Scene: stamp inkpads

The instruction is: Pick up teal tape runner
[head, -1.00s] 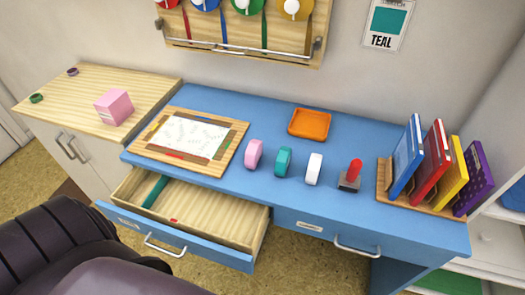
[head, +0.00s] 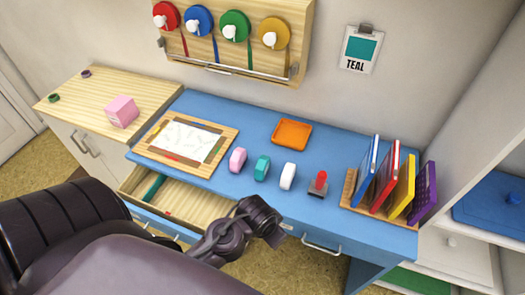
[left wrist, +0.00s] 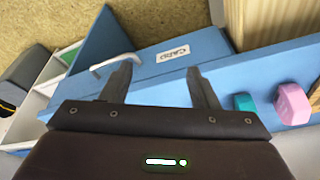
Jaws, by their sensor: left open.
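The teal tape runner (head: 262,168) stands upright on the blue desk, between a pink one (head: 237,160) and a white one (head: 288,176). In the left wrist view it shows at the right (left wrist: 243,103), beside the pink one (left wrist: 293,103). My left gripper (left wrist: 160,85) is open and empty, with both fingers in front of the blue desk front. In the head view its arm comes from the lower left, and the dark wrist is in front of the desk, nearer the camera than the teal tape runner. My right gripper is not in view.
An open wooden drawer (head: 190,206) juts out at the desk's left front, partly behind my arm. A red-handled stamp (head: 318,184) stands right of the white runner. An orange tray (head: 291,134) lies behind the runners. A book rack (head: 352,202) fills the desk's right end.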

